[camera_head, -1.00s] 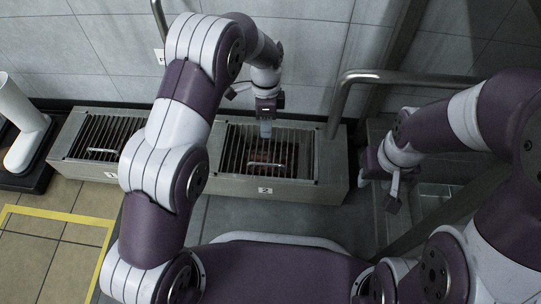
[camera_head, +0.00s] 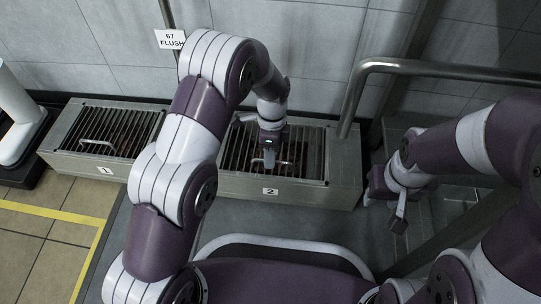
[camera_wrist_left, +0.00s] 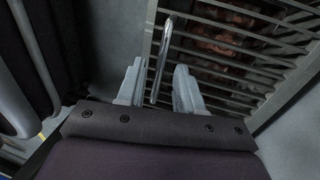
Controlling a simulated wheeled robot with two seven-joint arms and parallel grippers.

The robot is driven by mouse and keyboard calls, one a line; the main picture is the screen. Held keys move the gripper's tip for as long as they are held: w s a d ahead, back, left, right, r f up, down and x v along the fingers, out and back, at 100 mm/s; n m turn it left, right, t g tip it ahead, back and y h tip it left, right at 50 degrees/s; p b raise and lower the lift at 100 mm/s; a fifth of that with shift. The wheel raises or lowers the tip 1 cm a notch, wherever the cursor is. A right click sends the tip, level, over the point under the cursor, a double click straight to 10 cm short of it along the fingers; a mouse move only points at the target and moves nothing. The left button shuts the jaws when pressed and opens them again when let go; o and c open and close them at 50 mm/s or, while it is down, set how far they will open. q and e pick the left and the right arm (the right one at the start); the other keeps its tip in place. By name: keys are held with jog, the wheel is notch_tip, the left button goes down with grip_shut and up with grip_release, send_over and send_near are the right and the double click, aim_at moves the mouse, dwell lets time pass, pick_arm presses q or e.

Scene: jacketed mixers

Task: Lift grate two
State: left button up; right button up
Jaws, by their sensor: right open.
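Grate two (camera_head: 310,155) is a dark barred grate in the grey metal box above the label "2". Its bars also show in the left wrist view (camera_wrist_left: 235,48). My left gripper (camera_head: 269,160) is low over grate two, pointing down. In the left wrist view, its two pale fingers (camera_wrist_left: 158,88) are apart, with the thin metal handle (camera_wrist_left: 163,45) of the grate between them. I cannot tell whether either finger touches it. Dark brownish contents (camera_wrist_left: 225,35) show below the bars. My right gripper (camera_head: 398,216) is open, to the right of the box and away from the grate.
Grate one (camera_head: 120,125), with its own handle, lies to the left above the label "1". A metal rail (camera_head: 440,70) rises behind and to the right of grate two. A tiled wall (camera_head: 120,45) stands close behind the boxes. Grey floor is clear in front.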

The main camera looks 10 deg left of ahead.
pick_arm(q)
grip_shut()
dwell(1.4)
